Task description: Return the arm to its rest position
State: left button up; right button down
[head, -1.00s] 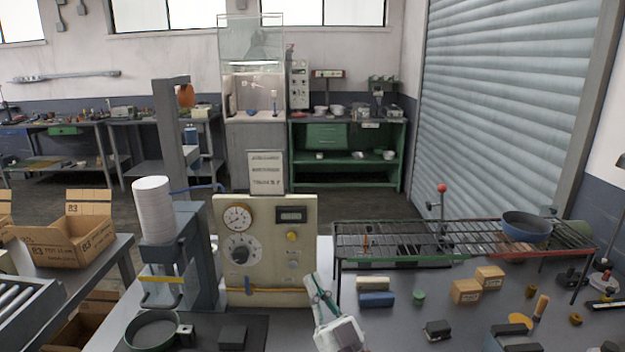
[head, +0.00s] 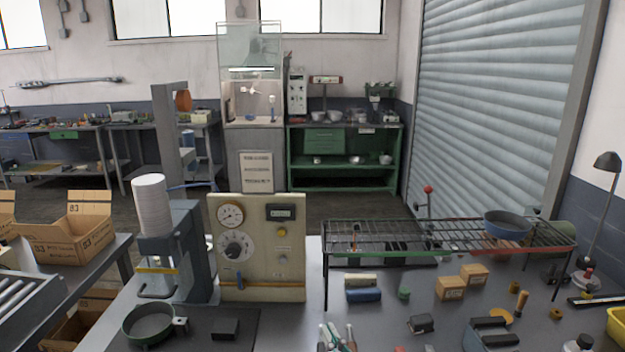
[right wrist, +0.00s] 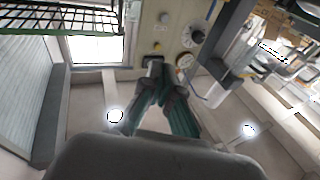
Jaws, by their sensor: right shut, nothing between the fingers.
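My right gripper (head: 337,337) shows at the bottom edge of the head view, low in front of the bench, with part of it cut off. Its green and grey fingers (right wrist: 165,93) show in the right wrist view, shut with nothing held. My left gripper is in neither view. A dark green pan (head: 150,324) stands under the press (head: 185,250) on the left. A blue pan (head: 507,224) sits on the right part of the wire rack (head: 400,238). Both pans are well apart from my right gripper.
A cream control panel (head: 257,262) with gauges stands beside the press. Small boxes (head: 451,288), a blue-and-white block (head: 362,290) and other small items lie under and before the rack. A yellow bin (head: 618,325) is at the far right.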

jog(key=s+d+f+g, duration=0.1)
jog(key=f, duration=0.1)
jog(key=s+d+f+g+h, duration=0.1)
jog(key=f, duration=0.1)
jog(key=s+d+f+h, duration=0.1)
jog(key=shift+s+f+m+g, duration=0.35)
jog(key=shift+f+m+g, duration=0.05)
jog(key=s+d+f+m+g+h, duration=0.15)
jog(key=s+d+f+g, duration=0.3)
jog(key=s, duration=0.45)
jog(key=s+d+f+g+h, duration=0.3)
jog(key=s+d, duration=0.2)
jog(key=s, duration=0.4)
jog(key=s+d+f+g+h, duration=0.2)
jog(key=s+d+f+g, duration=0.15)
jog(key=s, duration=0.55)
notch_tip(320, 180, down, 27)
jog(key=s+d+g, duration=0.1)
jog(key=s+g, duration=0.1)
jog(key=s, duration=0.1)
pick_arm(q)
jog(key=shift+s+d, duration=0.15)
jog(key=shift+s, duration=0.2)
pick_arm(e)
jog(key=s+d+f+g, duration=0.1)
jog(key=s+d+f, duration=0.2)
jog(key=s+f, duration=1.2)
jog(key=shift+s, duration=0.3)
